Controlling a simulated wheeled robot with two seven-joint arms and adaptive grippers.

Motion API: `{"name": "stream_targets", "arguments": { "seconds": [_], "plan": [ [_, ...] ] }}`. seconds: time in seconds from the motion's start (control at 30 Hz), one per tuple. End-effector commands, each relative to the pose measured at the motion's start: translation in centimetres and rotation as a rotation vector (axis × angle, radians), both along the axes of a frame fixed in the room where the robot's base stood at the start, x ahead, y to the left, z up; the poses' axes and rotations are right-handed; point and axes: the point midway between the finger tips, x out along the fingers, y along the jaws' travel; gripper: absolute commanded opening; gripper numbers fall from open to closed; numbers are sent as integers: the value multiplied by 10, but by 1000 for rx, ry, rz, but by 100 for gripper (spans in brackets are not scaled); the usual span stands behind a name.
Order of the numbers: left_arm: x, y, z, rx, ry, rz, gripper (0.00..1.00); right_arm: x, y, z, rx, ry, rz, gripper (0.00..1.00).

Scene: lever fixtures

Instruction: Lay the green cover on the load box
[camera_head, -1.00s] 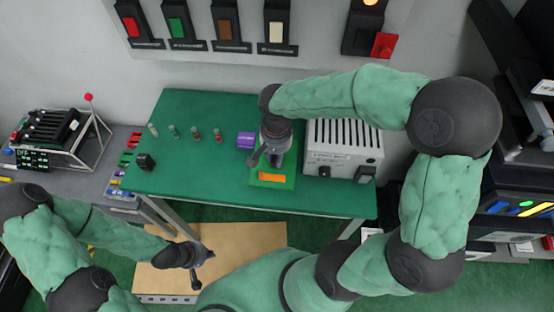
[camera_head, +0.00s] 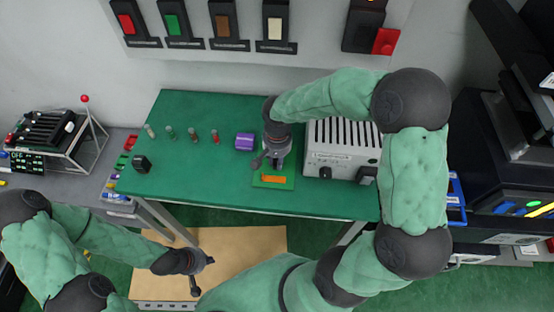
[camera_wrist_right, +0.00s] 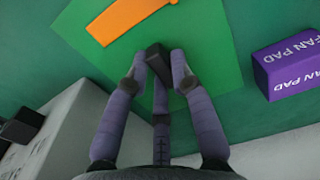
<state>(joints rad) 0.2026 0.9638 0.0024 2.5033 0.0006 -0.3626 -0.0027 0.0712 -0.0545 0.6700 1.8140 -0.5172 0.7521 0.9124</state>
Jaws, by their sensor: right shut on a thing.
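The green cover (camera_head: 288,183) is a flat bright green square with an orange strip on it, lying level at the front of the green table, just left of the load box. It also shows in the right wrist view (camera_wrist_right: 215,55). My right gripper (camera_head: 270,162) is over the cover and shut on its dark upright grip (camera_wrist_right: 157,58). Whether the cover touches the table I cannot tell. The load box (camera_head: 328,160), pale grey with a slotted top, stands at the table's right. My left gripper (camera_head: 204,276) looks open and empty, low left, over a tan board.
A purple fan pad block (camera_head: 244,142) stands just left of my right gripper. Several small pegs (camera_head: 194,134) and a black block (camera_head: 141,163) are further left on the green table (camera_head: 200,180). Bare tabletop lies between them. A wall panel with switches runs behind.

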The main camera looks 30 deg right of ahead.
Motion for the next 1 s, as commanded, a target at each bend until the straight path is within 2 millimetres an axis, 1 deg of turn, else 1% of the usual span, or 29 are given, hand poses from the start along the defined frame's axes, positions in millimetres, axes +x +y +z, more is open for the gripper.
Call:
{"name": "stream_targets", "arguments": {
  "seconds": [0.17,0.2,0.27,0.57,0.7,0.77,0.87,1.0],
  "plan": [
    [0,0,-3,0,0,0,0,0,0,-4,0,0,0,0],
    [0,0,-3,0,0,0,0,0,0,-4,0,0,0,30],
    [0,0,-3,0,0,0,0,0,0,-3,0,0,1,46],
    [0,0,-2,0,0,0,0,0,0,-3,0,1,1,48],
    [0,0,1,0,0,0,0,0,0,2,0,0,1,48],
    [0,0,3,0,0,0,0,0,0,8,-1,-1,1,48],
    [0,0,9,0,0,0,0,1,0,25,-1,-3,2,48],
    [0,0,17,0,0,0,0,1,0,55,-1,-3,1,48]
  ]
}}
